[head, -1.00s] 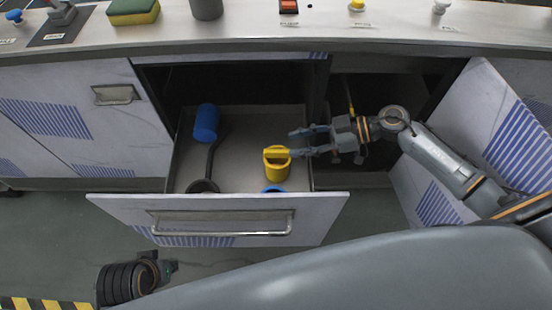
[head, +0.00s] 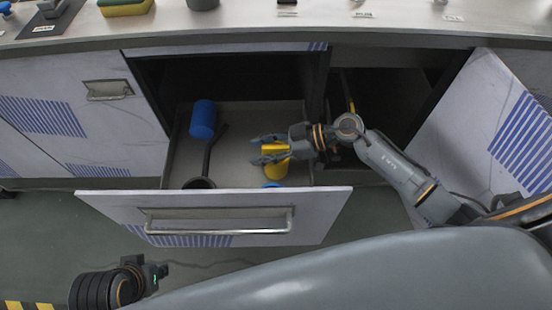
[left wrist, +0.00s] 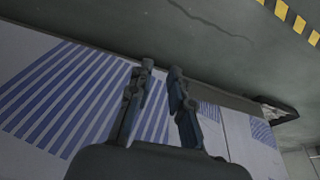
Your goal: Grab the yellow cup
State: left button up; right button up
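The yellow cup (head: 277,171) stands in the open drawer (head: 235,172), towards its right side. My right gripper (head: 265,149) is over the cup with its two fingers apart. One finger crosses the cup's top and the other lies just behind it, so part of the rim is hidden. I cannot tell whether the fingers touch the cup. My left gripper (head: 163,272) is low at the left, in front of the drawer and away from the cup. In the left wrist view its fingers (left wrist: 161,68) are apart with nothing between them.
A blue cylinder-like cup (head: 203,119) lies at the drawer's back left, beside a dark long-handled tool (head: 210,155). A blue object (head: 271,185) sits just in front of the yellow cup. The drawer front (head: 215,213) and the open cabinet door (head: 475,130) flank my right arm. The counter (head: 250,22) runs above.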

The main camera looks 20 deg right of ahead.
jog(key=shift+c, duration=0.2)
grip_shut()
jog(key=shift+r, duration=0.1)
